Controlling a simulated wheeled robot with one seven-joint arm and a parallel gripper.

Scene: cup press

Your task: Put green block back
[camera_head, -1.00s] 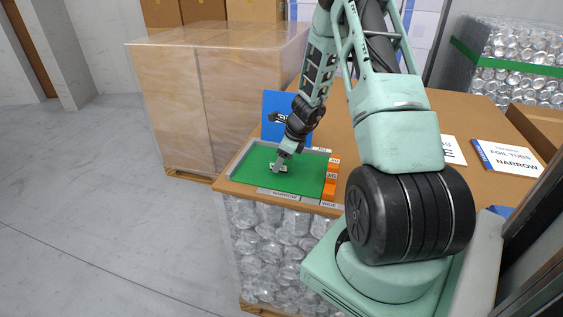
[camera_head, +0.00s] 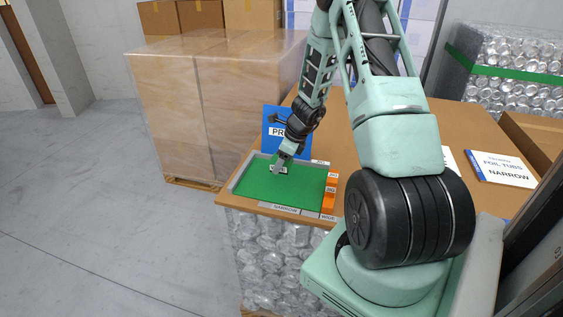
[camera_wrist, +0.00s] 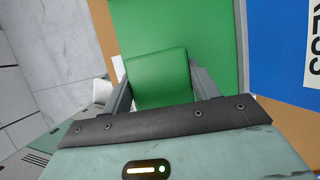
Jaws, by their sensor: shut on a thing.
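My gripper (camera_wrist: 158,85) is shut on a green block (camera_wrist: 157,78), with a finger on each side of it in the wrist view. In the head view my gripper (camera_head: 277,168) is over the green-floored tray (camera_head: 255,187) near its back part. The block cannot be made out against the green floor there. In the wrist view the green floor (camera_wrist: 200,20) lies beyond the block. I cannot tell whether the block touches it.
A blue sign (camera_head: 274,118) stands behind the tray. Orange blocks (camera_head: 330,190) line its right side. Labels reading NARROW (camera_head: 285,209) and WIDE (camera_head: 327,217) sit on the front edge. A wrapped pallet (camera_head: 190,105) stands behind left. Grey floor (camera_head: 90,220) is clear at left.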

